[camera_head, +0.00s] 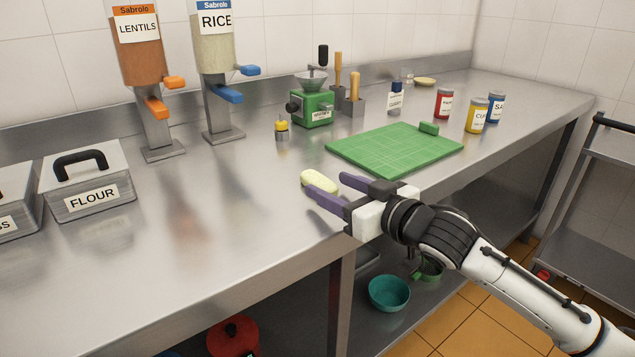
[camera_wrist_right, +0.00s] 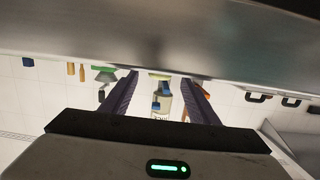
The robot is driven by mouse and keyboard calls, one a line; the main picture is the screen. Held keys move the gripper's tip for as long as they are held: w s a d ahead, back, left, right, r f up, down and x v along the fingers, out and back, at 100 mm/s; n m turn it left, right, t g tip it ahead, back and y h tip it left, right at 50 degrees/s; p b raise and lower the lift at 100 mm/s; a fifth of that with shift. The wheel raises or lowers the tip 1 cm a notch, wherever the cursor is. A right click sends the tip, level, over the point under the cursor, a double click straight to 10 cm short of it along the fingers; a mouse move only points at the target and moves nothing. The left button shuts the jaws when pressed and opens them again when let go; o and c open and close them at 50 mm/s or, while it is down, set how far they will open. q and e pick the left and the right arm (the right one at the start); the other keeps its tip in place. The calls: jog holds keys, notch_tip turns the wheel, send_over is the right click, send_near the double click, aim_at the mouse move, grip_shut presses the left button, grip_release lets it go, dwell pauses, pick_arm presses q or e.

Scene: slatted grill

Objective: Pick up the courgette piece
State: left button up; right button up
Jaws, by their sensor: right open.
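A pale yellow-green rounded piece, which looks like the courgette piece (camera_head: 318,179), lies on the steel counter (camera_head: 240,230) near its front edge. My right gripper (camera_head: 326,184) is open, reaching in from the right with its purple fingers pointing left. The piece is at the fingertips, with its near side partly behind the near finger; contact cannot be told. In the right wrist view the open fingers (camera_wrist_right: 157,92) show inverted, with a small pale patch (camera_wrist_right: 160,75), perhaps the piece, between them. My left gripper is not in view.
A green grinder (camera_head: 313,108), the rice dispenser (camera_head: 219,90) and the lentils dispenser (camera_head: 142,70) stand at the back. A flour box (camera_head: 90,195) is left.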

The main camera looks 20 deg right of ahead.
aim_at(319, 178)
jog(key=x, duration=0.5)
jog(key=shift+w+f, duration=0.3)
jog(key=c, duration=1.1)
